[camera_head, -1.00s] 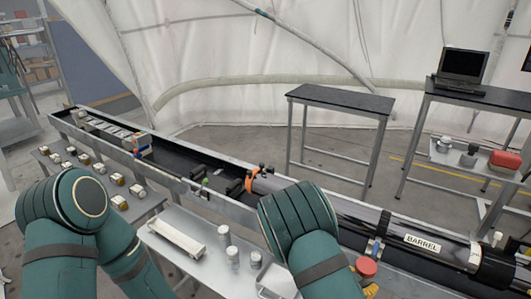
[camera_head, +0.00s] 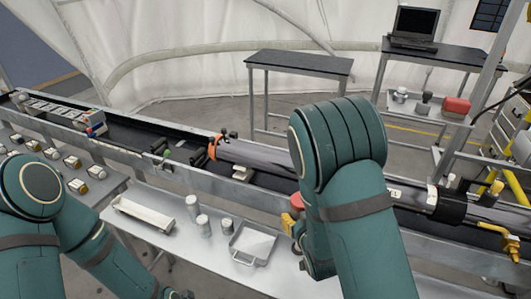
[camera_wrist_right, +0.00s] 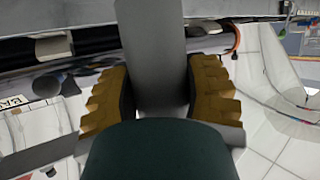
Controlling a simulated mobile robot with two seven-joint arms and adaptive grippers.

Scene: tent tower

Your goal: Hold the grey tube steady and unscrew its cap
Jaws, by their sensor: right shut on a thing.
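My right gripper (camera_head: 293,226) is above the silver bench, partly hidden behind my right forearm in the head view. Its yellow fingers also show in the right wrist view (camera_wrist_right: 157,95), shut on a smooth grey tube (camera_wrist_right: 152,45) that stands out between them. A red round cap (camera_head: 297,201) shows just above the fingers in the head view and seems to sit on that tube. Their joint is hidden, so I cannot tell how tightly the cap sits. My left arm comes in at the lower left; its fingers are outside the picture.
The silver bench (camera_head: 165,246) holds a long white tray (camera_head: 145,213), several pale canisters (camera_head: 203,225) and a square tray (camera_head: 254,243). Behind it runs a long trough with a large barrel (camera_head: 250,153).

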